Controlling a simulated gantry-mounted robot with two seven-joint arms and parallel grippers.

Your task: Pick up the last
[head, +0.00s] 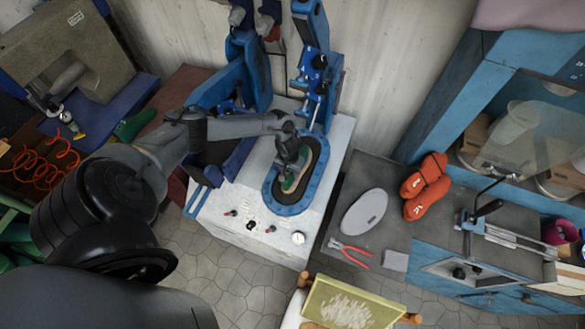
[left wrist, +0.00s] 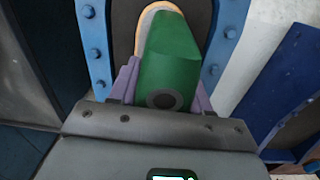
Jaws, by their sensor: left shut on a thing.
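The green last (left wrist: 172,55) has a tan sole edge (left wrist: 152,12) along it in the left wrist view. My left gripper (head: 291,172) is shut on the last, its purple pads on both sides of the green block. In the head view the last (head: 289,184) is mostly covered by the gripper. It is over the dark oval bed of the blue-rimmed press (head: 270,197); I cannot tell whether it touches the bed. My right gripper is in neither view.
The press's blue upright (head: 318,70) stands just behind the last. On the grey bench to the right lie an oval grey plate (head: 364,212), red pliers (head: 349,252) and an orange bundle (head: 424,186). A yellow-framed board (head: 345,306) is at the front.

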